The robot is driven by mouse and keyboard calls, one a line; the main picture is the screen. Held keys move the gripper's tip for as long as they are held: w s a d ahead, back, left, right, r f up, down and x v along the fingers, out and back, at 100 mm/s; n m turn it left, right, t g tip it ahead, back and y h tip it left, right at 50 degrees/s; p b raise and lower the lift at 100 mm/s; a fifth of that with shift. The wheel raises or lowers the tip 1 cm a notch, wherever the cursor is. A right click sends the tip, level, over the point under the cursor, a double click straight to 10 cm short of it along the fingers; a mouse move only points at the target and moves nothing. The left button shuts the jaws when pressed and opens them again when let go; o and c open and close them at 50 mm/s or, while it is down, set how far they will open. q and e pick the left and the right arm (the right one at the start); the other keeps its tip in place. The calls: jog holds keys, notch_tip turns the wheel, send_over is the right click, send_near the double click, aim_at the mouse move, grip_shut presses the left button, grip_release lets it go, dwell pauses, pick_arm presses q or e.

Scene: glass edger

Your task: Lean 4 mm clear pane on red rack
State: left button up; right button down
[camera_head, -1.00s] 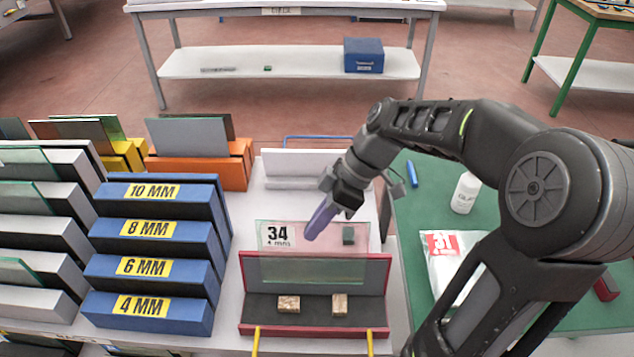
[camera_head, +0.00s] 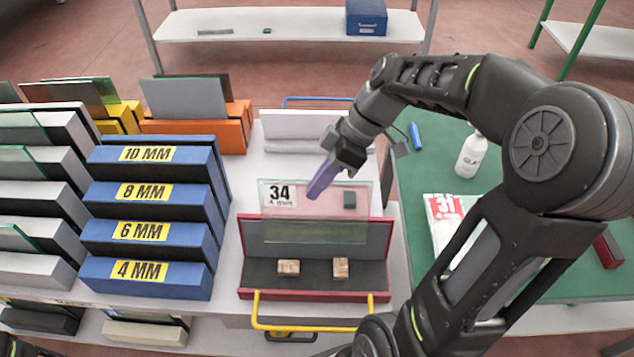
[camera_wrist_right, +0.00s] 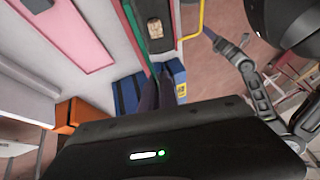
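The red rack (camera_head: 382,296) stands on the white bench in the head view. A pale greenish area (camera_head: 300,232), which looks like clear glass, shows against its grey back. My right gripper (camera_head: 318,186) has purple fingers pointing down over this panel. The rack's red edge (camera_wrist_right: 143,60) also shows in the wrist view.
Two wooden blocks (camera_head: 289,267) sit on the rack's ledge, and a yellow handle (camera_head: 305,327) is in front. Blue racks (camera_head: 150,230) labelled 4 to 10 MM stand to the left. A green table (camera_head: 410,218) with a white bottle (camera_head: 470,157) is to the right.

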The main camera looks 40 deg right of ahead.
aim_at(338, 182)
jog(key=shift+f+b, duration=2.65)
jog(key=shift+f, duration=0.45)
jog(key=shift+f+b, duration=0.45)
jog(key=shift+b, duration=0.05)
jog(key=c, duration=1.6)
grip_release()
jog(key=shift+o, duration=0.2)
jog(key=v, duration=0.8)
jog(key=shift+f, duration=0.1)
